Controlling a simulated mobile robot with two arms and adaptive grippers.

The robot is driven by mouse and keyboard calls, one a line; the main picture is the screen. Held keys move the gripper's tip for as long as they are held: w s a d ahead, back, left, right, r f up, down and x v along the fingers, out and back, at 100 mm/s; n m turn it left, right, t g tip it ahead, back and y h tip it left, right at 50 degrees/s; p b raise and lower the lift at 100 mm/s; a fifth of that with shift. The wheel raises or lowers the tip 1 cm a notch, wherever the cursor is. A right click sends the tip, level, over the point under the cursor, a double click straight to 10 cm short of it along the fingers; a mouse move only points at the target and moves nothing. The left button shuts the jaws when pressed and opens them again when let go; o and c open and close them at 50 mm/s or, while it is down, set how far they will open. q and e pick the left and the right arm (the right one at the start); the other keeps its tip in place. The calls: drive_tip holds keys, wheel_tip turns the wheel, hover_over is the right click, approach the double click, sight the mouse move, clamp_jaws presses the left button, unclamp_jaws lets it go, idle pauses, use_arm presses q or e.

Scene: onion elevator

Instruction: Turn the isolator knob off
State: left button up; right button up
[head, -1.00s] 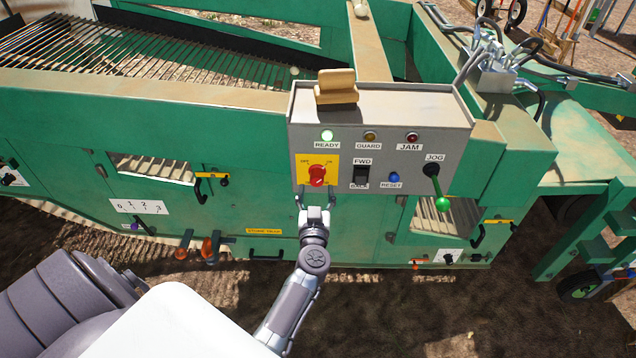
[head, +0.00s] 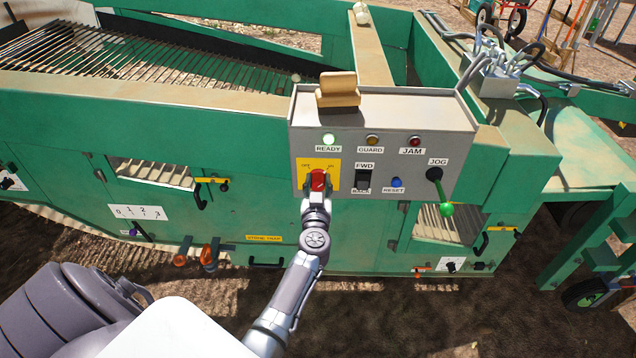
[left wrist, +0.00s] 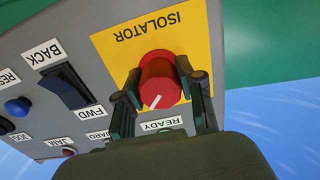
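The red isolator knob (head: 318,181) sits on a yellow plate (head: 333,165) at the left of the grey control box. In the left wrist view, the knob (left wrist: 161,78) shows upside down with the ISOLATOR label, and its white mark points down and slightly left. My left gripper (head: 318,188) is at the knob from below. In the left wrist view, its two fingers (left wrist: 160,88) stand on either side of the knob, spread about its width. I cannot tell whether they touch it. My right gripper is not in view.
The grey box also carries a lit green READY lamp (head: 328,139), a black FWD/BACK switch (head: 363,179), a blue RESET button (head: 397,182) and a green-tipped JOG lever (head: 446,210). The green machine (head: 150,115) spans the view.

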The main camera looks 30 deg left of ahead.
use_arm(q)
drive_tip(key=shift+c, duration=1.1)
